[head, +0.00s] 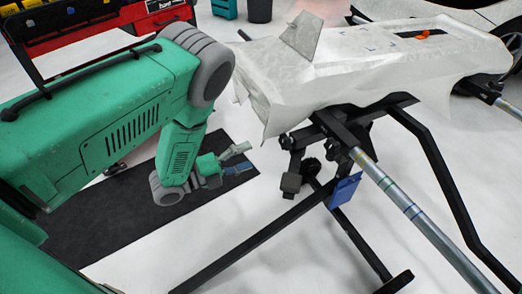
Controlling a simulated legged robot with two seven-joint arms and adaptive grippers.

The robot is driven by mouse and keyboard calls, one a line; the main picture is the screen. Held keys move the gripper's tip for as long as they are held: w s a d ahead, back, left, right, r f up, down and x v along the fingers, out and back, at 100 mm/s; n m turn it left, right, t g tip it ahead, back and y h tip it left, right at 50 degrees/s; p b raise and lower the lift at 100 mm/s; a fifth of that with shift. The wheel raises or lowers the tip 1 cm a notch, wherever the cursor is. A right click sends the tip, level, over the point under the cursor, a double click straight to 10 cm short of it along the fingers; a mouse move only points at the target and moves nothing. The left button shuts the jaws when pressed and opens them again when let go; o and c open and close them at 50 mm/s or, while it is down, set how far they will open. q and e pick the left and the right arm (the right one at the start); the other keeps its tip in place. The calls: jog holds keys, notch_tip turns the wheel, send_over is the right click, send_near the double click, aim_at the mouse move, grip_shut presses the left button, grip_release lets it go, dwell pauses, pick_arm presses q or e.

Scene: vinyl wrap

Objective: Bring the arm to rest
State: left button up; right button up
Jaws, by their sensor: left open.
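My left arm comes in from the left, green with grey joints. Its left gripper (238,160) is open and empty, with its fingers pointing right. It hangs over the dark mat, left of and below the white covered panel (385,65). The panel lies on a black metal stand (435,160) and its white wrap hangs over the near left edge. The gripper is apart from the panel and the stand. My right gripper is not in the view.
A dark mat (110,220) lies on the white floor. A red tool cart (150,18) stands at the back left, with a dark bin (259,10) behind. A metal pole (420,215) slants out from the stand. A car wheel (508,45) shows at the right edge.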

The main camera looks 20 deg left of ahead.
pick_arm(q)
jog(key=shift+s+a, duration=0.3)
jog(key=shift+s, duration=0.05)
dwell(0.3)
jog(key=s+a+f+n+g+y+p, duration=0.35)
jog(key=s+f+n+g+y, duration=0.3)
jog(key=s+n+y, duration=0.7)
jog(key=s+r+n+g+h+p, duration=0.1)
jog(key=s+n+g+h+p, duration=0.1)
jog(key=s+n+g, duration=0.5)
jog(key=s+n, duration=0.5)
jog(key=s, duration=0.1)
jog(key=shift+s+d+r+n, duration=0.25)
jog(key=shift+s+d+n, duration=0.05)
jog(key=shift+s+n, duration=0.05)
jog(key=shift+w, duration=0.1)
